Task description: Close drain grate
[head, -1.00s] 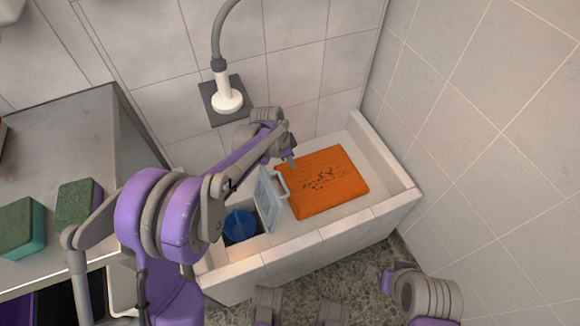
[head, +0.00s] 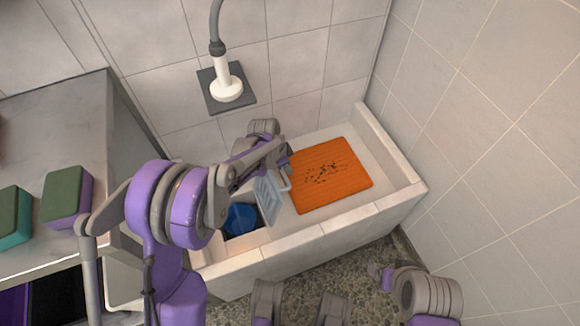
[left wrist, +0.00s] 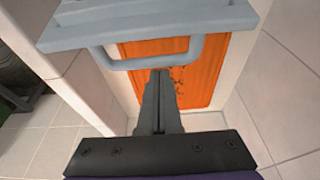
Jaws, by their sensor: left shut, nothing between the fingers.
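The drain grate (head: 267,201) is a pale blue-grey slotted panel with a loop handle (head: 286,183). It stands tilted over the left end of the tiled trough, beside an opening with a blue thing (head: 241,218) in it. My left gripper (head: 287,162) is at the grate's upper right, by the handle. In the left wrist view, the shut, empty fingers (left wrist: 160,76) point at the handle (left wrist: 150,60), with the grate (left wrist: 150,22) above. I cannot tell if they touch. Part of my right arm shows at the lower right; its fingers are not clear.
An orange mat (head: 328,175) with dark specks lies in the trough, right of the grate. The trough's tiled rim (head: 345,220) runs along the front. A counter (head: 50,130) with two sponges (head: 68,196) stands at left. A shower head (head: 226,88) hangs on the wall.

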